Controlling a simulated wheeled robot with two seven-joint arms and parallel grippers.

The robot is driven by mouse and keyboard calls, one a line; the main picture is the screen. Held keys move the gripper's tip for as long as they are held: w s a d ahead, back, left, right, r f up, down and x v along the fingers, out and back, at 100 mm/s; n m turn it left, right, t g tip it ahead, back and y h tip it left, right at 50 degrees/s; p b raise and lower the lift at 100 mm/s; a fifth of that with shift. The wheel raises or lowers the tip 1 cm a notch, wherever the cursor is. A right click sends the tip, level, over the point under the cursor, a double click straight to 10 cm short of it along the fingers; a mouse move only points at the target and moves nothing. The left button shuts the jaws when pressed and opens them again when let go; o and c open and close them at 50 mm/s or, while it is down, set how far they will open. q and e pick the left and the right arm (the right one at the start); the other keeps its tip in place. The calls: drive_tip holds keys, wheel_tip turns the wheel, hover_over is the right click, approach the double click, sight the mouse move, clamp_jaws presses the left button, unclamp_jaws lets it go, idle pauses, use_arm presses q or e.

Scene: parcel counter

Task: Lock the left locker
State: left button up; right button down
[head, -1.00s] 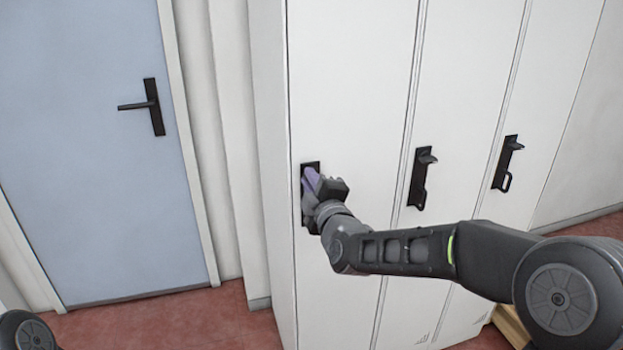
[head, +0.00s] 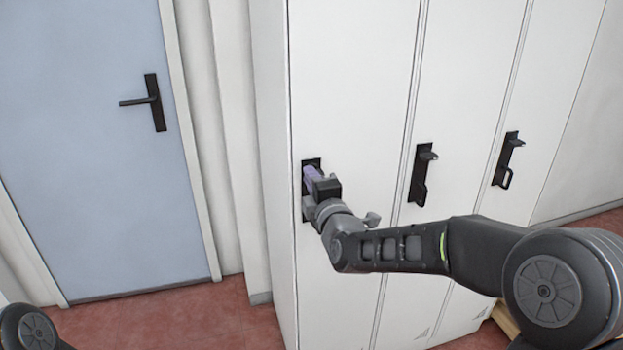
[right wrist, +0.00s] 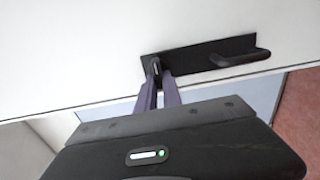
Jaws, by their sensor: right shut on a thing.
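The left locker (head: 350,80) is white, with its door closed. A black lock plate (head: 311,162) is on its door, largely hidden by my right gripper. My right gripper (head: 310,173), with purple-grey fingers, is at the upper part of this plate. In the right wrist view its fingers are shut on a small black knob (right wrist: 154,66) at one end of the plate. The black pull handle (right wrist: 241,57) at the plate's other end is free. My left gripper is out of view; only a bit of my left arm shows at the lower left.
Two more white lockers with black lock plates (head: 424,174) (head: 508,160) stand to the right. A blue door (head: 85,150) with a black lever handle (head: 152,102) is at the left. Red floor (head: 185,318) shows in front. A wooden thing (head: 505,318) is partly hidden at the lower right.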

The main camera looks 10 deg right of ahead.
drive_tip(key=c, duration=1.5)
unclamp_jaws()
drive_tip(key=shift+s, duration=0.1)
drive_tip(key=s, duration=0.7)
drive_tip(key=shift+s+d+b, duration=0.25)
drive_tip(key=shift+s+b, duration=0.05)
drive_tip(key=shift+b, duration=0.1)
